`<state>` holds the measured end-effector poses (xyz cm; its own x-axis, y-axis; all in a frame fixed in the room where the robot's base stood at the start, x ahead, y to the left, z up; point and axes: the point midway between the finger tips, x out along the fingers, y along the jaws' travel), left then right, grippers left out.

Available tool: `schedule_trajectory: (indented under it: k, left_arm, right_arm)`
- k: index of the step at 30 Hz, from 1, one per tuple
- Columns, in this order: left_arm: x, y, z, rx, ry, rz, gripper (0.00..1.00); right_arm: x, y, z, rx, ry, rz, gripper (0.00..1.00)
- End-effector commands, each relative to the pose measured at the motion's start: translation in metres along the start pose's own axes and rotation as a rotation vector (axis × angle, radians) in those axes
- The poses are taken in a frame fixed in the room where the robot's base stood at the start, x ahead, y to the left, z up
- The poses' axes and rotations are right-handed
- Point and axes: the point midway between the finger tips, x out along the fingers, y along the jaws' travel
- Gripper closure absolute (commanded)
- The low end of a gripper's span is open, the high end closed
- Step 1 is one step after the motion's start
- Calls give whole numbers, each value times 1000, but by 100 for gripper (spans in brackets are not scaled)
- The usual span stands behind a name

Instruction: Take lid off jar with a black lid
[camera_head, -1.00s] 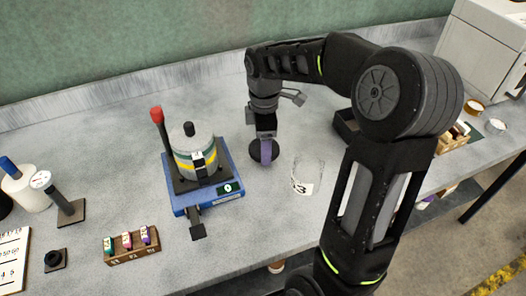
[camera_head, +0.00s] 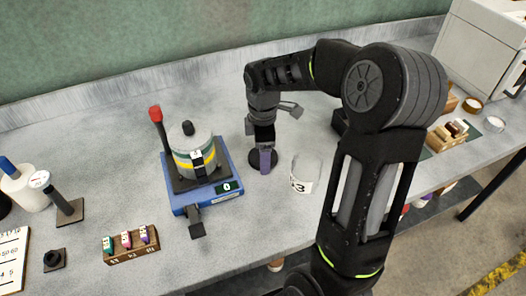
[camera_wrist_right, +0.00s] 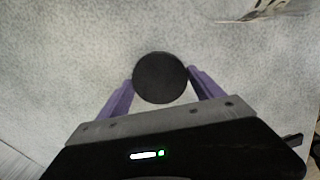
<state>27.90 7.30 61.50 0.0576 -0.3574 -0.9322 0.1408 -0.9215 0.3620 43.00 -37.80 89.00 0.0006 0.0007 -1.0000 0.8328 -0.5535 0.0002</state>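The round black lid (camera_head: 255,164) is at my right gripper (camera_head: 264,165), near the middle of the table in the head view. In the right wrist view the lid (camera_wrist_right: 160,78) sits between the two purple fingers of the gripper (camera_wrist_right: 160,80), which meet its edges on both sides. A clear glass jar (camera_head: 308,168) with a white label marked 3 stands just right of the gripper, with no lid on top. Part of the jar (camera_wrist_right: 265,8) shows at the top right of the wrist view. I cannot tell if the lid touches the table. My left gripper is out of view.
A blue device (camera_head: 210,197) with a striped canister (camera_head: 192,155) and red-tipped lever (camera_head: 156,115) stands to the left. A small wooden rack (camera_head: 132,245) holds coloured pieces in front. A dark box (camera_head: 339,122) lies behind my arm. Table left of the gripper is clear up to the device.

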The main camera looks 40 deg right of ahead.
Motion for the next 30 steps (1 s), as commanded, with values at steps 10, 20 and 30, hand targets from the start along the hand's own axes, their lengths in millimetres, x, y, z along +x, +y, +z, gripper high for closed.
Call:
schedule_trajectory:
  k: [10,20,30]
  left_arm:
    - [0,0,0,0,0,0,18]
    - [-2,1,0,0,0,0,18]
    - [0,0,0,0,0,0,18]
  right_arm:
    - [0,0,0,0,0,0,7]
    - [-16,1,0,-1,1,3,7]
    - [-82,1,-1,-1,2,5,7]
